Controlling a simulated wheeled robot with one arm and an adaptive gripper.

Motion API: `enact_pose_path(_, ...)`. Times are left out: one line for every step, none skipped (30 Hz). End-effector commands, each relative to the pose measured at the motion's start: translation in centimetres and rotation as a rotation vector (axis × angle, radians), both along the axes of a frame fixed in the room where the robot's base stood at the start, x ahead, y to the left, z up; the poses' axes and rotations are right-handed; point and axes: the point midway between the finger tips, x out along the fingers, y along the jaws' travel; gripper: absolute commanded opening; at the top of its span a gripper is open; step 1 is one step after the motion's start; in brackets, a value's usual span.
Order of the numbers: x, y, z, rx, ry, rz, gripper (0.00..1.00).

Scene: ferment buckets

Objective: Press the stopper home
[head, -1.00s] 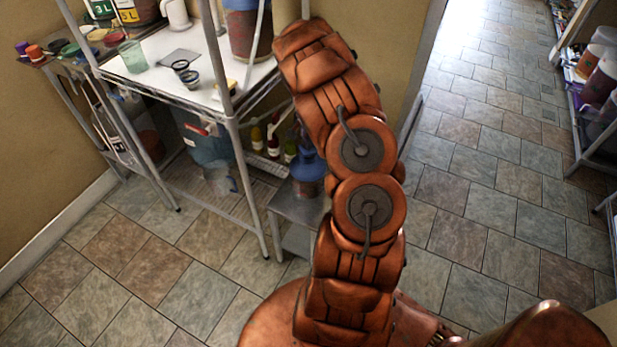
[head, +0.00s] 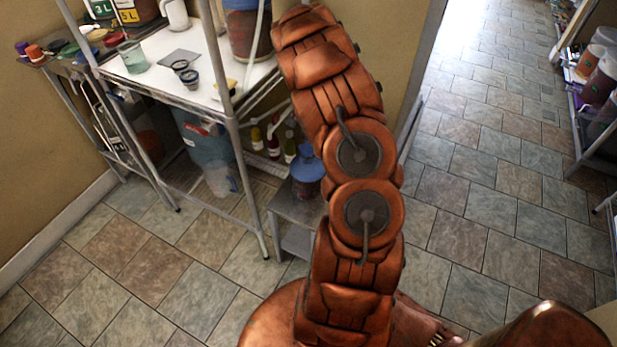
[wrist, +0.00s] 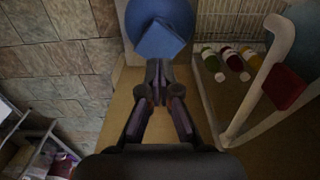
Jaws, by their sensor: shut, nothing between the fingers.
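My gripper (wrist: 158,88) is shut with nothing in its fingers. In the wrist view its tips are just below a blue block-like piece (wrist: 158,40), which appears to be the stopper, lying over a round blue vessel (wrist: 136,14). I cannot tell whether the tips touch the piece, or how deep it sits. In the head view a blue jug (head: 307,172) stands on a low grey stand (head: 297,208), partly behind my arm; it may be the same vessel. My gripper is hidden in the head view.
Several bottles (wrist: 228,62) lie or stand right of the vessel in the wrist view, near a pale tube with a red part (wrist: 286,86). A wire shelf unit (head: 232,130) holds tubs and cups at left. Tiled floor (head: 480,190) is open at right.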

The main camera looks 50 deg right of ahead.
Motion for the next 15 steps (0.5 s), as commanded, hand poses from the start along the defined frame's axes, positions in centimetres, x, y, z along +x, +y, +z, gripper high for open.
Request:
enact_pose_path(0.0, 0.0, 0.3, -0.001, -0.001, 0.000, 0.00)
enact_pose_path(0.0, 0.0, 0.4, -0.001, 0.000, 0.001, 0.00)
enact_pose_path(0.0, 0.0, 0.6, -0.001, 0.000, 0.001, 0.00)
enact_pose_path(0.0, 0.0, 0.7, -0.001, 0.000, 0.001, 0.00)
enact_pose_path(0.0, 0.0, 0.9, -0.001, 0.000, 0.001, 0.00)
enact_pose_path(0.0, 0.0, 1.1, -0.001, 0.000, 0.001, 0.00)
enact_pose_path(0.0, 0.0, 1.2, 0.000, 0.001, 0.001, 0.00)
enact_pose_path(0.0, 0.0, 1.3, 0.000, 0.001, 0.001, 0.00)
enact_pose_path(0.0, 0.0, 1.5, 0.000, 0.001, 0.001, 0.00)
enact_pose_path(0.0, 0.0, 1.7, 0.001, 0.001, 0.001, 0.00)
enact_pose_path(0.0, 0.0, 1.8, 0.001, 0.001, 0.001, 0.00)
enact_pose_path(0.0, 0.0, 2.0, 0.002, 0.002, 0.001, 0.00)
enact_pose_path(0.0, 0.0, 2.1, 0.002, 0.002, 0.000, 0.00)
enact_pose_path(0.0, 0.0, 2.3, 0.002, 0.001, 0.000, 0.00)
enact_pose_path(0.0, 0.0, 2.5, 0.002, 0.001, 0.000, 0.00)
